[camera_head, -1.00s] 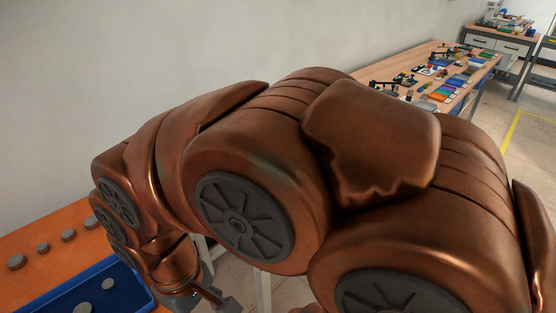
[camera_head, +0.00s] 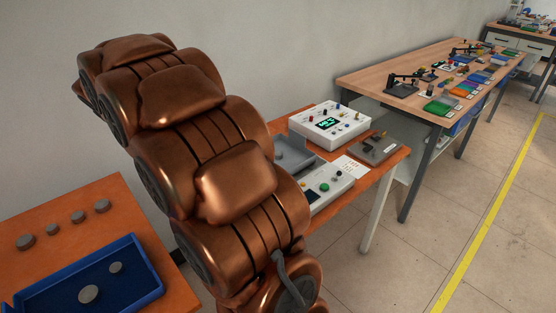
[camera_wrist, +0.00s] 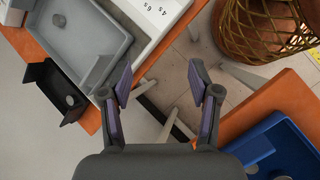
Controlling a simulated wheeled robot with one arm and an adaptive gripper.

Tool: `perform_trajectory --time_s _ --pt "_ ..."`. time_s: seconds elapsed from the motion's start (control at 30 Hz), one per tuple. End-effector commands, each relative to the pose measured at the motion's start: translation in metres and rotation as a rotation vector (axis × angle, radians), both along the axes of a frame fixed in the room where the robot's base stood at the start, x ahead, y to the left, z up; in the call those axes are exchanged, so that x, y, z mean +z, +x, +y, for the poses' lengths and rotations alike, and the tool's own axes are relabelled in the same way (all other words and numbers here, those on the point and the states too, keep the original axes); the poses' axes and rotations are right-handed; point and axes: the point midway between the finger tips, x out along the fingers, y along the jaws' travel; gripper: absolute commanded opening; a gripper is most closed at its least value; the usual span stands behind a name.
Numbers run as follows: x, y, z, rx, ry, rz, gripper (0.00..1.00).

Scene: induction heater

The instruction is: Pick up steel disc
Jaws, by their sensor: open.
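Several grey discs (camera_head: 79,217) of differing sizes lie in a row on the orange table at the left of the head view. A larger oval-looking grey disc (camera_head: 89,295) and a smaller one (camera_head: 116,267) lie in the blue tray (camera_head: 150,290). I cannot tell by look which is the steel disc. In the wrist view my gripper (camera_wrist: 160,82) is open and empty, above the gap between two tables, with floor beneath. The blue tray shows at its lower right (camera_wrist: 268,135), with a grey disc (camera_wrist: 251,169) inside. The head view does not show my gripper.
A second orange table holds a white device with a green display (camera_head: 327,122), a grey tray (camera_head: 292,155) and a control box (camera_head: 328,190). In the wrist view a black bracket (camera_wrist: 45,85) stands beside the grey tray. A wooden bench (camera_head: 420,68) lies beyond.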

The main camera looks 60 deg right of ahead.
Motion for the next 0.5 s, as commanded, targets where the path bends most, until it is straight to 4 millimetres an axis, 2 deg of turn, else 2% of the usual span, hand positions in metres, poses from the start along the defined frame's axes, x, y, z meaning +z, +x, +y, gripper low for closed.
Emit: perform_trajectory --time_s 0.03,0.2,0.5 --pt "-0.008 0.01 -0.015 0.014 -0.016 0.025 0.62" --pt "-0.019 0.039 -0.061 0.073 -0.069 0.112 0.62" --pt "-0.045 0.079 -0.142 0.157 -0.147 0.275 0.62"
